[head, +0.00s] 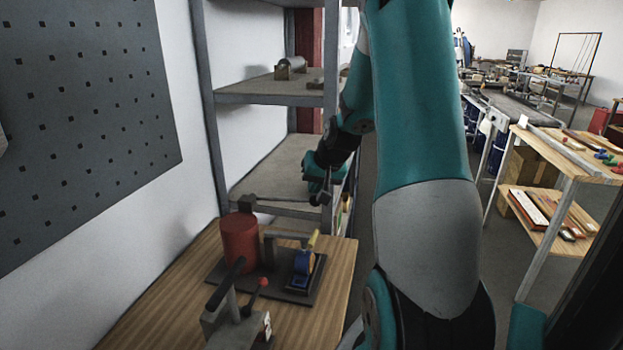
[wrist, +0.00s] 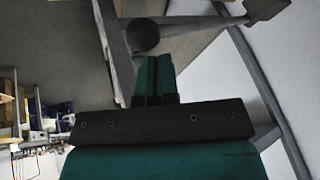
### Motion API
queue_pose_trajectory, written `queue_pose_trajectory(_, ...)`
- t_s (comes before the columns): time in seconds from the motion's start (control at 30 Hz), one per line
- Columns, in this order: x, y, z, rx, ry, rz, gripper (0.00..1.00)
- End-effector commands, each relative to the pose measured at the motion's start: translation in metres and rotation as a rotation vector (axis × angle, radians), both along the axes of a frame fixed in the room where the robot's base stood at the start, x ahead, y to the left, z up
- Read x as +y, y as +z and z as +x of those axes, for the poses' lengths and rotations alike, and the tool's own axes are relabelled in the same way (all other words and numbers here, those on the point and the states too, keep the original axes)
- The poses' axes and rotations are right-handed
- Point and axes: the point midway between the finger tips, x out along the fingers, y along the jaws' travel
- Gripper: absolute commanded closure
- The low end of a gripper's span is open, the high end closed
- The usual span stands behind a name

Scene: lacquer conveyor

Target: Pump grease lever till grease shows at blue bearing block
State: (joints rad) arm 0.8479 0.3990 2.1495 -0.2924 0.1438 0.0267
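The grease pump has a red cylinder (head: 240,243) on a dark baseplate on the wooden table. Its lever (head: 285,201) runs roughly level from a dark block at the cylinder's top to a dark end knob. The blue bearing block (head: 303,268) stands right of the cylinder, with a yellow piece on top; I cannot make out grease there. My gripper (head: 320,186) is at the lever's knob end. In the wrist view my gripper's teal fingers (wrist: 153,72) are together with nothing between them. The round lever knob (wrist: 142,36) shows just past their tips; contact is unclear.
A metal shelf rack (head: 268,92) rises behind the table, close to my gripper. A perforated dark panel (head: 85,120) hangs on the left wall.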

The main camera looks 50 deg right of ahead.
Motion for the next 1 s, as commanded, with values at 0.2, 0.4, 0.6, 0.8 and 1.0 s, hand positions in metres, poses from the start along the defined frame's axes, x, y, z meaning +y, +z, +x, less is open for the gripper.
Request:
queue_pose_trajectory(0.2,0.002,0.015,0.005,-0.002,0.003,0.0,1.0)
queue_pose_trajectory(0.4,0.004,0.027,0.008,-0.002,0.003,0.001,1.0)
queue_pose_trajectory(0.6,0.006,0.038,0.012,0.0,0.004,0.002,1.0)
queue_pose_trajectory(0.8,0.007,0.049,0.015,-0.001,0.002,0.002,1.0)
queue_pose_trajectory(1.0,0.007,0.05,0.016,-0.001,0.002,0.001,1.0)
